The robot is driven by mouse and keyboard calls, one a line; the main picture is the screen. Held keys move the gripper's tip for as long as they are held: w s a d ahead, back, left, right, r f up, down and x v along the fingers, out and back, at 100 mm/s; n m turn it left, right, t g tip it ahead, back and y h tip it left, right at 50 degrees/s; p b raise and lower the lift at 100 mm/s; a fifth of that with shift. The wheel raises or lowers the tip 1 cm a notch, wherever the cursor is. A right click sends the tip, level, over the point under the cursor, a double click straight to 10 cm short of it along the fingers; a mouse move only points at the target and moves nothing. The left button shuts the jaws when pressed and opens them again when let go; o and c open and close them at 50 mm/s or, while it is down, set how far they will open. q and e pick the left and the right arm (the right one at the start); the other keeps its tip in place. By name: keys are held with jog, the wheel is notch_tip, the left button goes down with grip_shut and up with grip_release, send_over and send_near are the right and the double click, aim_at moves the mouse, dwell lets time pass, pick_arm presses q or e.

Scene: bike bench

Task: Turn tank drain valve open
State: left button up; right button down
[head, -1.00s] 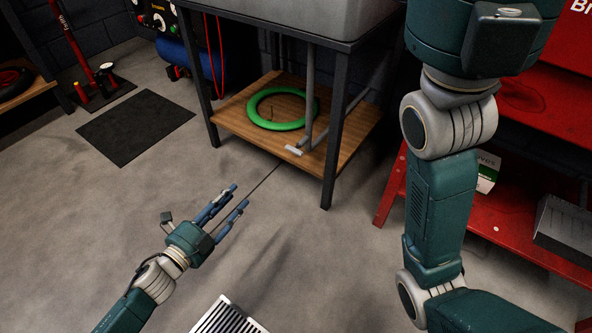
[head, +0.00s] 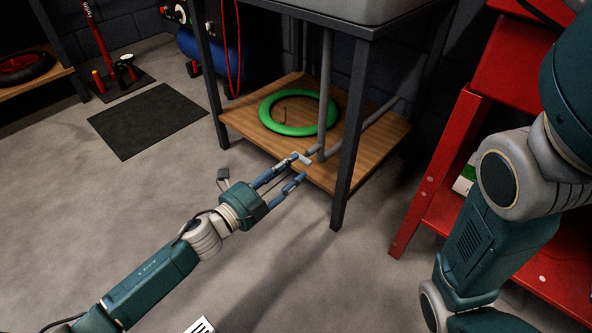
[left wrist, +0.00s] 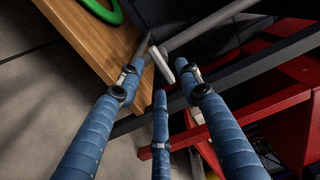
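The tank drain valve's pale lever handle (head: 304,159) sits at the end of a grey pipe, just above the front edge of the wooden shelf under the tank (head: 365,12). My left gripper (head: 297,168) reaches in from the left, its fingers apart and its tips close to the handle. In the left wrist view the handle (left wrist: 162,65) shows between the spread blue fingertips (left wrist: 165,68), with no finger closed on it. I cannot tell whether a fingertip touches it. My right arm is at the right of the head view; its gripper is out of sight.
The wooden shelf (head: 245,118) holds a green ring (head: 283,130). A dark table leg (head: 349,150) stands right of the handle. A red shelf unit (head: 425,205) is at the right, a black mat (head: 147,120) at the left.

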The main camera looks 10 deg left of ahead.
aim_at(304, 157)
pick_arm(q)
jog(key=shift+b+x, duration=0.3)
jog(key=shift+x, duration=0.9)
grip_shut()
